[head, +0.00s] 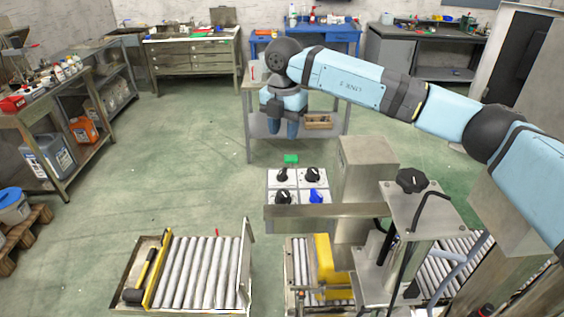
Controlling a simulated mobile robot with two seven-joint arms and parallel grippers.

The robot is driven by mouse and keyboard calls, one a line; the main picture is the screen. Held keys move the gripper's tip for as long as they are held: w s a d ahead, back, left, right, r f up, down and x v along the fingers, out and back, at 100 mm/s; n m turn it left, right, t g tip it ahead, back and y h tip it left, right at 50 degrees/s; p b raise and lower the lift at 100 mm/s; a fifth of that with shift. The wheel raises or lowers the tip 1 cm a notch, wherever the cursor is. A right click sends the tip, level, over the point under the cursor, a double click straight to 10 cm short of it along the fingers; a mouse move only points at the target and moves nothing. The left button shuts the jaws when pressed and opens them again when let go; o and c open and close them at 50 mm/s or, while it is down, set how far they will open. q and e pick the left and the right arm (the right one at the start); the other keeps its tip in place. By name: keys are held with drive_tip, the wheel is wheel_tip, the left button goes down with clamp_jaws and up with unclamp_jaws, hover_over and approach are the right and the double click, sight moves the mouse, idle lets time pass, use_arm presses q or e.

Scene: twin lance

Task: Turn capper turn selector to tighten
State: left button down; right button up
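A pale control panel (298,186) in the lower middle of the head view carries several knobs. Black selector knobs sit at its upper left (283,175), upper right (312,174) and lower left (283,197). A blue knob (316,196) sits at its lower right. I cannot read any labels, so I cannot tell which is the turn selector. The capper machine (364,170) stands to the right of the panel. My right gripper (283,130) points down above and beyond the panel, apart from it. Its fingers look spread and empty. My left gripper is out of view.
A metal beam (325,211) crosses just in front of the panel. A black star knob (411,180) tops the machine. A table (335,105) stands behind my gripper.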

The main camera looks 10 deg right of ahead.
sight(283, 170)
wheel_tip(283, 170, down, 11)
drive_tip(key=p, duration=0.2)
drive_tip(key=shift+w+p, duration=0.1)
drive_tip(key=shift+p, duration=0.25)
drive_tip(key=shift+w+f, duration=0.2)
drive_tip(key=shift+f, duration=0.4)
drive_tip(key=shift+s, duration=0.1)
drive_tip(key=shift+c, duration=0.2)
clamp_jaws()
